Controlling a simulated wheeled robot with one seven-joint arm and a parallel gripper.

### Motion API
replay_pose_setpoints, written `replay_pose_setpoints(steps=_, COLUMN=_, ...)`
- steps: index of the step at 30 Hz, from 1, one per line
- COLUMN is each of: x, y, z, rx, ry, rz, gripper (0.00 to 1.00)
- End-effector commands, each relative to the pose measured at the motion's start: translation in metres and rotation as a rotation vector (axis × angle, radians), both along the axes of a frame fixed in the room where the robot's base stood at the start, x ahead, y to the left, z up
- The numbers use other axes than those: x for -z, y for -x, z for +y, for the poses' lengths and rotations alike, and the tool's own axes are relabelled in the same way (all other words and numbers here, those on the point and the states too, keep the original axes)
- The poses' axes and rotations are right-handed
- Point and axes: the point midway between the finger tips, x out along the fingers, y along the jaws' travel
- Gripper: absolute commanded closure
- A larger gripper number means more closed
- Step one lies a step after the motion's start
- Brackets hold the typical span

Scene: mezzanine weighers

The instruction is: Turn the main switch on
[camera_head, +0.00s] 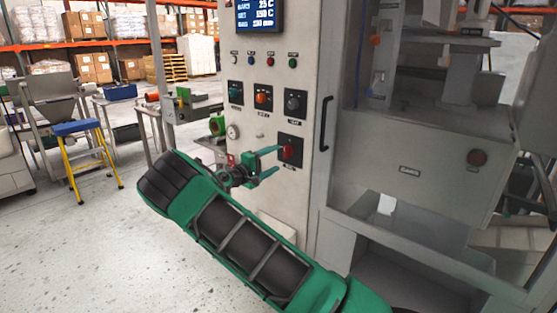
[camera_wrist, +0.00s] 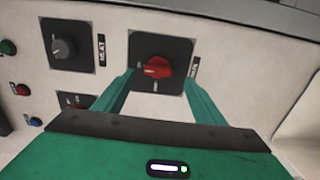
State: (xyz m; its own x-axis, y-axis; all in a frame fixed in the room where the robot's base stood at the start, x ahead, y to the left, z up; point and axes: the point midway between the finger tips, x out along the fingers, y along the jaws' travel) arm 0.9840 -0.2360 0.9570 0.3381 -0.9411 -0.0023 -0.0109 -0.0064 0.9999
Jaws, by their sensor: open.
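The main switch is a red rotary knob (camera_head: 288,150) on a dark square plate, low on the light control panel (camera_head: 262,190). In the wrist view the red knob (camera_wrist: 156,67) sits on its black plate (camera_wrist: 172,46), with its label to the right partly hidden by a finger. My gripper (camera_head: 270,161) is open in front of the panel, its two green fingers reaching toward the knob. In the wrist view my gripper (camera_wrist: 155,88) has one finger on each side of the knob, apart from it. I cannot tell whether the fingertips touch the plate.
A black door handle (camera_head: 325,122) stands out right of the switch. A yellow-legged stool (camera_head: 88,155) stands at left; the floor there is open.

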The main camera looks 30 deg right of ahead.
Motion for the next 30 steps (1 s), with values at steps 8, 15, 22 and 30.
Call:
replay_pose_setpoints(steps=8, x=0.002, y=0.014, z=0.038, rx=0.0, ry=-0.001, rz=0.003, gripper=0.36)
replay_pose_setpoints(steps=15, x=0.002, y=0.017, z=0.044, rx=0.002, ry=0.0, rz=0.002, gripper=0.36)
replay_pose_setpoints(steps=22, x=0.002, y=0.017, z=0.044, rx=0.002, ry=0.0, rz=0.002, gripper=0.36)
replay_pose_setpoints(steps=30, x=0.0, y=0.023, z=0.033, rx=0.023, ry=-0.028, rz=0.0, gripper=0.36)
